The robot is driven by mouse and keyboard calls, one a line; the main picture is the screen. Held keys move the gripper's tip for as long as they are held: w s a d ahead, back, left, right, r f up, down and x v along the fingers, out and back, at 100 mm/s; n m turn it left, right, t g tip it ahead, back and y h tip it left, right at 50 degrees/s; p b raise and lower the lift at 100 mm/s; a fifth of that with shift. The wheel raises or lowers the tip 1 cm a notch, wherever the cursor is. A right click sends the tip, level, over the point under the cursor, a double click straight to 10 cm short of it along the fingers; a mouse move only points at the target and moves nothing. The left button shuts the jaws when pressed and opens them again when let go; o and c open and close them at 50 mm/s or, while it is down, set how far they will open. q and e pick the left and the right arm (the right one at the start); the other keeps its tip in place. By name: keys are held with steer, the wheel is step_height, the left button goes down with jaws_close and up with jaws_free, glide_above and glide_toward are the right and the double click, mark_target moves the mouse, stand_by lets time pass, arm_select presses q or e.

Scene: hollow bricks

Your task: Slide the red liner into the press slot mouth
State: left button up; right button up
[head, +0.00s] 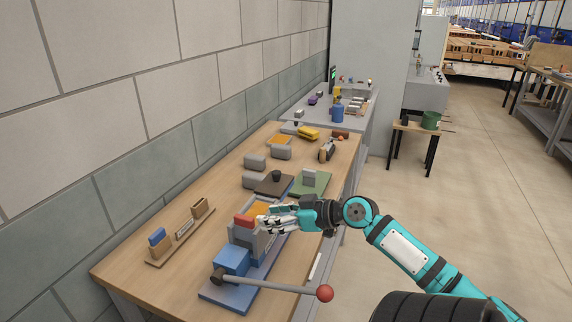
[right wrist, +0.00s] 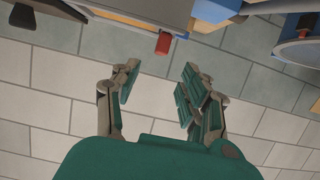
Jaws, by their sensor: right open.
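The press has a grey upright body (head: 243,238) on a blue base (head: 228,296), with a blue block beside it and a long lever ending in a red ball (head: 325,293). The red liner (head: 244,221) shows at the top of the grey body; how deep it sits in the slot mouth I cannot tell. In the right wrist view the red liner (right wrist: 163,43) sticks out past a grey edge, beyond my fingertips. My right gripper (head: 263,222) is open and close beside the liner; in its wrist view the gap between the fingers (right wrist: 158,84) is empty. My left gripper is out of view.
A wooden rack (head: 180,237) with small blocks stands to the left, near the wall. Behind the press are a green plate (head: 311,184), a dark brown plate (head: 270,186) and several grey blocks (head: 255,161). The lever reaches across the table's front right edge.

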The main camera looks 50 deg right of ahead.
steer(key=shift+v, duration=2.05)
